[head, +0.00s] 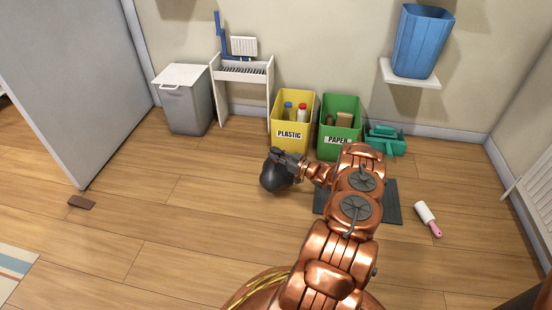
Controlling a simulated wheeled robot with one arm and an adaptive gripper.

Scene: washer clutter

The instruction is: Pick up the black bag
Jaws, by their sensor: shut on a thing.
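The black bag (274,179) is a dark, rounded, bulging bag in the head view, left of centre and in front of the yellow bin. My gripper (276,158) is at the top of the bag and is shut on it. My copper arm reaches up from the bottom of the picture and bends left to the bag. The fingertips are small and dark against the bag, so the exact grip is hard to see. I cannot tell whether the bag touches the floor.
A yellow PLASTIC bin (289,134) and a green PAPER bin (338,139) stand just behind. A grey mat (393,211) lies partly under my arm. A lint roller (427,217) lies at right. A grey lidded bin (187,108) stands back left. The left floor is mostly clear.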

